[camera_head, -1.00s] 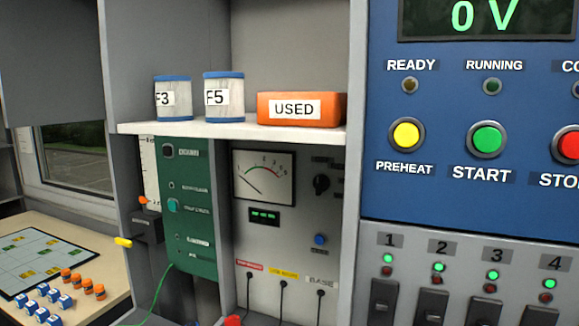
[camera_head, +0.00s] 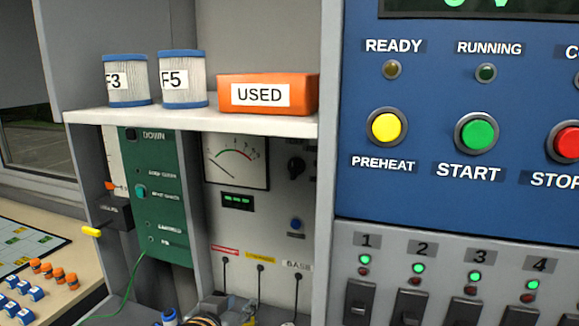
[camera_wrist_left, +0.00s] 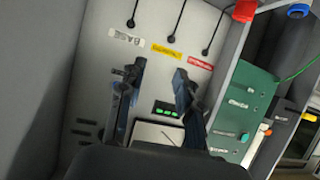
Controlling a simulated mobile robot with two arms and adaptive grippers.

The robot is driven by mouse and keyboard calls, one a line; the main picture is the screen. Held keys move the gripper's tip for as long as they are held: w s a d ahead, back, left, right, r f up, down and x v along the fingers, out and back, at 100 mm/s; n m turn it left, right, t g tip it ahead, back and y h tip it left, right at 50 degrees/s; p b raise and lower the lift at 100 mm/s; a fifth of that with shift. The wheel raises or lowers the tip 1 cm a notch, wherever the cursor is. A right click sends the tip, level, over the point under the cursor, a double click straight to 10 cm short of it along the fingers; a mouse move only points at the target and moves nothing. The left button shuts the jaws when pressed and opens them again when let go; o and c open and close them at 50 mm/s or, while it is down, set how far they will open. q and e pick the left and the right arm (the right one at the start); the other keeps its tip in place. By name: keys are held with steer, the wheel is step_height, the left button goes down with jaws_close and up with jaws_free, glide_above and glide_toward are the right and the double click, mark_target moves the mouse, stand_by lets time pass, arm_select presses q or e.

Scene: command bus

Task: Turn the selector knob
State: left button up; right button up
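The selector knob (camera_head: 296,166) is a small dark knob on the grey meter panel, right of the dial gauge (camera_head: 236,160) and above a blue button (camera_head: 296,224). My right gripper is not in view.
A shelf (camera_head: 200,122) above the panel holds two labelled canisters and an orange USED box (camera_head: 266,94). A green module (camera_head: 160,195) stands left. A blue control panel (camera_head: 455,110) with switches below juts out at right.

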arm_select(q)
steer(key=w+d+r+t+h, duration=0.1)
steer(key=w+d+r, duration=0.1)
steer(key=r, duration=0.4)
steer(key=w+d+r+t, duration=0.1)
steer(key=r+t, duration=0.1)
steer(key=r, duration=0.5)
steer(key=m+t+h, duration=0.1)
steer(key=t+h, duration=0.1)
glide_toward(292, 165)
steer(key=p+x, duration=0.4)
steer(key=x, duration=0.3)
steer(key=shift+w+d+r, duration=0.15)
steer(key=shift+r, duration=0.05)
steer(key=shift+w+d+f+p, duration=0.1)
steer(key=shift+w+d+p, duration=0.1)
steer(key=shift+w+p, duration=0.3)
steer(key=shift+w, duration=0.1)
steer(key=shift+c, duration=0.2)
jaws_close()
